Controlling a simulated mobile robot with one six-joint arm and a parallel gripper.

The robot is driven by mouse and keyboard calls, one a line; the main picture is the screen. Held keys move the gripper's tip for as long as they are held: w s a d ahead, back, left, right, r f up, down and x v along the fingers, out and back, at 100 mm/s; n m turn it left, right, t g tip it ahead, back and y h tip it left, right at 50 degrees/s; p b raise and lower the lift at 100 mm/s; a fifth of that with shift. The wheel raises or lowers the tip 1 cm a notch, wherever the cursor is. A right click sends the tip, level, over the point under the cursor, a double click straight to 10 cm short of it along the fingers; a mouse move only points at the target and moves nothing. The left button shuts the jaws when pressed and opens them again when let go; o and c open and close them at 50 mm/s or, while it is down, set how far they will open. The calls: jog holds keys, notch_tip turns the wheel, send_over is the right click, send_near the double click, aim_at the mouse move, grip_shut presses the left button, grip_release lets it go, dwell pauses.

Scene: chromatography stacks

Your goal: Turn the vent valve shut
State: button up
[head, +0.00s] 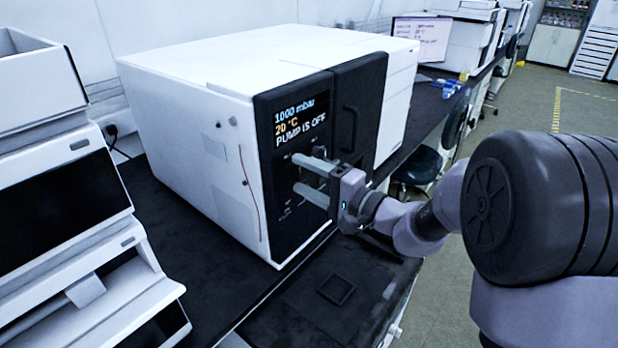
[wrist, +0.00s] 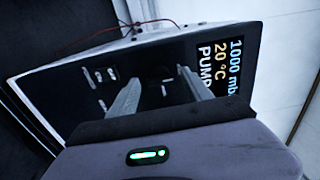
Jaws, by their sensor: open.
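In the head view the fingers hide that part of the panel.
A dark door with a handle (head: 350,128) is right of the display. White instruments (head: 60,190) stand at the left on the black bench (head: 160,200). A small square frame (head: 336,289) lies on the dark surface in front. A monitor (head: 422,38) is behind.

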jog(key=p+v, duration=0.2)
jog(key=v, duration=1.5)
jog(key=shift+s+d, duration=0.2)
jog(key=s+a+f+n+g+h, duration=0.1)
jog(key=s+a+n+g+h, duration=0.1)
jog(key=s+a+g, duration=0.45)
jog(key=s+a+f+n+g+h, duration=0.1)
jog(key=s+a+n+g+h, duration=0.15)
jog(key=s, duration=0.65)
jog(key=s+d+r+m+t+h, duration=0.1)
jog(key=s+d+t+h, duration=0.2)
jog(key=d+h, duration=0.4)
jog(key=shift+s+t+h, duration=0.35)
jog(key=shift+s+t, duration=0.05)
jog(key=shift+s, duration=0.25)
